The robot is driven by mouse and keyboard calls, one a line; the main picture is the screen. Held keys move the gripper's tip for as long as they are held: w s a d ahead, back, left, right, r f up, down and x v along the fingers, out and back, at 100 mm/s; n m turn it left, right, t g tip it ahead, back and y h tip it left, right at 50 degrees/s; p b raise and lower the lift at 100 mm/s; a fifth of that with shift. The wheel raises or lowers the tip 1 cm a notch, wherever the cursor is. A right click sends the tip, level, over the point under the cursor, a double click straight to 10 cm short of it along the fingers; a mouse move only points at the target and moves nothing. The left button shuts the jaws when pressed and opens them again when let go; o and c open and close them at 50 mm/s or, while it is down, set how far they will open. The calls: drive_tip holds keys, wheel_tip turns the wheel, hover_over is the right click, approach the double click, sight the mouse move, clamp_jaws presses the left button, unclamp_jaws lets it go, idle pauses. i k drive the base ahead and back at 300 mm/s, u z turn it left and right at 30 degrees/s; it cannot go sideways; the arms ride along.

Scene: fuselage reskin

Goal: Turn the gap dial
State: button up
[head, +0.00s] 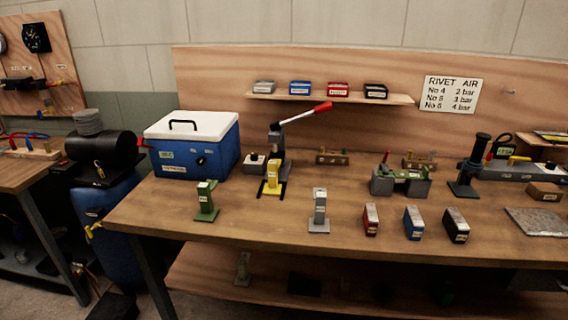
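No part in view is clearly readable as the gap dial. A small pale box with a dark knob (254,162) stands on the bench just left of the lever press (277,143), which has a red-tipped handle raised to the right. A yellow labelled block (272,178) stands at the front of the press. A grey and green fixture (400,181) sits right of centre on the bench; its small details are too small to tell. My gripper is not in view.
The wooden bench (285,223) carries a blue cooler (208,153), a green stand (206,201), a grey stand (319,211) and red, blue and black blocks (413,224) along its front. A shelf (325,97) holds several small bins. The bench's left front corner is clear.

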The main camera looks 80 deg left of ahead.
sight(254, 156)
drive_tip(key=u, duration=2.9)
